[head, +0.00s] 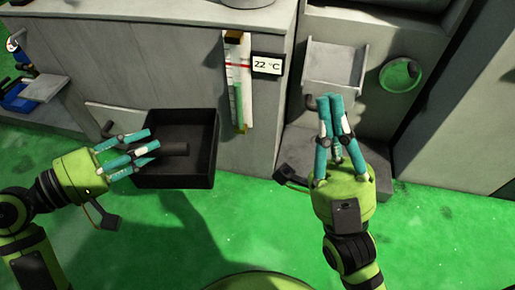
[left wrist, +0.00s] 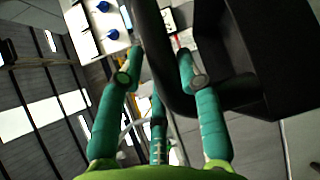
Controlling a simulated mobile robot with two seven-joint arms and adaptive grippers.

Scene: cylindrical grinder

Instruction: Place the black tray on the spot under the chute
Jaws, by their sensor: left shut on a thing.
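The black tray (head: 203,168) is a square open box with a dark handle (head: 172,149) on its left side. It is in front of the grey cabinet, above the green floor. My left gripper (head: 150,141) is shut on the handle. In the left wrist view the tray (left wrist: 292,60) fills the upper right, with the handle between my fingers (left wrist: 160,65). The grey chute (head: 335,66) is at the right. My right gripper (head: 331,98) is in front of it, its fingertips close together. The grey ledge (head: 293,150) under the chute is partly hidden behind my right gripper.
A thermometer display (head: 267,65) and a gauge strip (head: 238,85) are on the cabinet front between tray and chute. A round green-tinted disc (head: 400,75) is right of the chute. A blue bin (head: 20,98) is at the far left. The green floor (head: 220,235) in front is clear.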

